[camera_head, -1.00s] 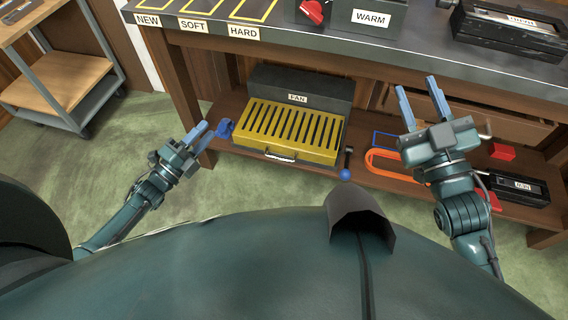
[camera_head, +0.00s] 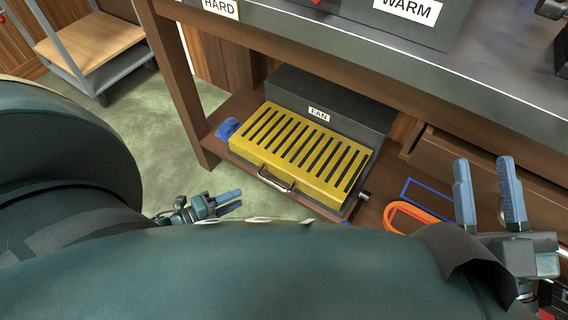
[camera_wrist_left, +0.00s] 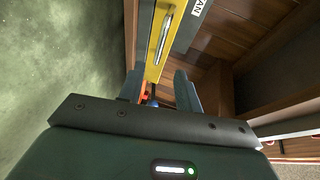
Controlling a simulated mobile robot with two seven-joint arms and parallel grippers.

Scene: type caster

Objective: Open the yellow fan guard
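The yellow fan guard (camera_head: 304,150) is a slotted cover lying flat on the front of a dark box labelled FAN, on the lower shelf. A metal handle (camera_head: 275,180) runs along its front edge. The guard looks closed. In the left wrist view the guard (camera_wrist_left: 157,46) and handle (camera_wrist_left: 165,34) show past the fingers. My left gripper (camera_head: 231,202) is low in front of the shelf, left of the handle and apart from it. Its fingers (camera_wrist_left: 160,88) are apart and empty. My right gripper (camera_head: 487,190) is to the right, fingers up, open and empty.
A blue object (camera_head: 228,129) lies left of the fan. An orange looped cord (camera_head: 408,216) and a blue outline (camera_head: 424,192) are on the shelf to the right. The tabletop (camera_head: 330,32) overhangs the shelf. Green floor (camera_head: 205,170) is free at the left.

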